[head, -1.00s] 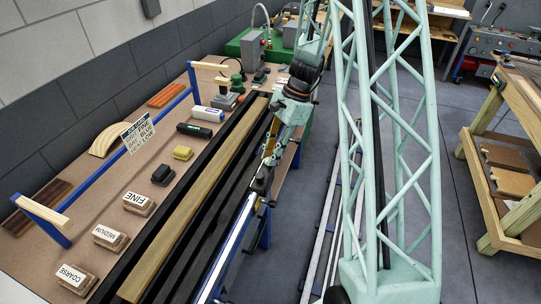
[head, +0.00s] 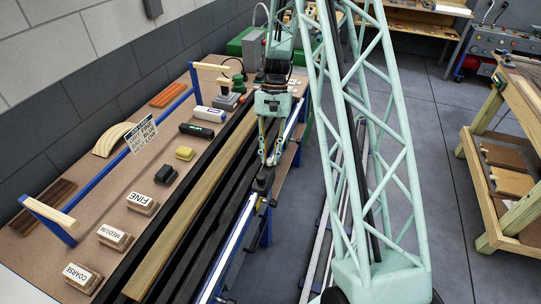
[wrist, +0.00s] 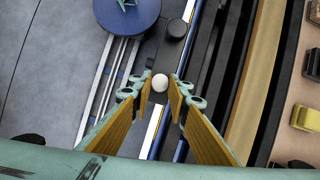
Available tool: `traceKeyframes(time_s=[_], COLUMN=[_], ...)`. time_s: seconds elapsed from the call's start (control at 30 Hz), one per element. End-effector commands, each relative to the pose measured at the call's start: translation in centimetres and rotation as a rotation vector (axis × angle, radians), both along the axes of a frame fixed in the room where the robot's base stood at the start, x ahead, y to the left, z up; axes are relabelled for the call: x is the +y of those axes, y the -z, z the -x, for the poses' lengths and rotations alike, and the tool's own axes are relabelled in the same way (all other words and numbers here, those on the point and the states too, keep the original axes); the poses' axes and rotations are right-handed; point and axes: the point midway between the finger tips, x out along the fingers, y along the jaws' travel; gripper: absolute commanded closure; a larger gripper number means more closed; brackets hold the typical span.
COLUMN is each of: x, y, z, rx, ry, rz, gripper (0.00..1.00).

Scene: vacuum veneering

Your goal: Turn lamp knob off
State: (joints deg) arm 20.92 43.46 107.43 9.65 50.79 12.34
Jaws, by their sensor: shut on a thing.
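A small white round knob (wrist: 160,83) sits on a dark mount at the bench's front rail. In the wrist view my gripper (wrist: 160,86) has its two tan-padded fingers on either side of it, shut on the knob. In the head view my gripper (head: 267,163) points down at the dark mount (head: 263,180) on the front rail.
A long wooden strip (head: 195,205) and black rails run along the bench beside my gripper. Labelled sanding blocks (head: 142,203) and a sign (head: 141,135) stand further left. A dark round cap (wrist: 177,27) and a blue disc (wrist: 127,14) lie close to the knob.

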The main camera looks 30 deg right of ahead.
Motion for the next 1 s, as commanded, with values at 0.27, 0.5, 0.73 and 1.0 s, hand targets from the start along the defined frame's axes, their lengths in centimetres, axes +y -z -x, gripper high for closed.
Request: traceKeyframes(time_s=[0.27, 0.5, 0.73, 1.0], x=[0.26, 0.41, 0.47, 0.47], y=[0.0, 0.01, 0.02, 0.03], z=[-0.18, -0.17, -0.19, -0.19], rx=[0.0, 0.0, 0.0, 0.0], ry=[-0.262, -0.459, -0.579, -0.625], rz=[0.001, 0.0, -0.001, 0.0], gripper=[0.94, 0.94, 0.94, 0.94])
